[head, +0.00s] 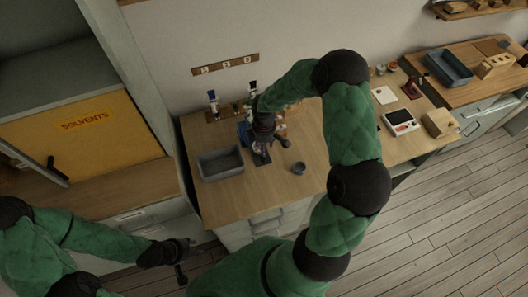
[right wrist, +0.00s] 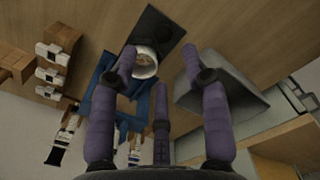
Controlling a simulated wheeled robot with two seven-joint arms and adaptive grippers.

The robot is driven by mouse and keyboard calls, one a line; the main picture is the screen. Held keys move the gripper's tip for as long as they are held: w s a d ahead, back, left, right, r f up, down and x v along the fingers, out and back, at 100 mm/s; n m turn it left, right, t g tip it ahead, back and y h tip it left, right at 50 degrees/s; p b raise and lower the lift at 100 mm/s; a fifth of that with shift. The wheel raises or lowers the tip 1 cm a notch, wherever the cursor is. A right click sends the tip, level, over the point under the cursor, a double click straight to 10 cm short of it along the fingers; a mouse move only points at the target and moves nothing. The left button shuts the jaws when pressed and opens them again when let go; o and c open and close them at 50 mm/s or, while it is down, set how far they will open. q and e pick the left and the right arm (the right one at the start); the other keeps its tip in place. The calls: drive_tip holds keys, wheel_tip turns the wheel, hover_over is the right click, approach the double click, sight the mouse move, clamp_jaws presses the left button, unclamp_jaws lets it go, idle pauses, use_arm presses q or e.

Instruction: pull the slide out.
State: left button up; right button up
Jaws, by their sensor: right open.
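My right gripper (head: 263,152) reaches down over the wooden bench, beside a blue device (head: 244,134) that it partly hides. In the right wrist view its purple fingers (right wrist: 160,95) are spread open with nothing held between them. The blue device (right wrist: 104,88) shows behind the left finger, with a white round part (right wrist: 146,62) next to a dark square plate (right wrist: 156,32). I cannot make out a slide for certain in either view. My left gripper (head: 182,260) hangs low in front of the cabinets, away from the bench; its jaw opening is unclear.
A grey tray (head: 203,172) stands left of my right gripper and a small dark cup (head: 299,168) to its right. Bottles (head: 213,101) stand at the back near the wall. A yellow solvents cabinet (head: 80,150) is at the left. The bench front is clear.

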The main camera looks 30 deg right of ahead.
drive_tip(key=shift+r, duration=2.25)
drive_tip(key=shift+s+f, duration=0.1)
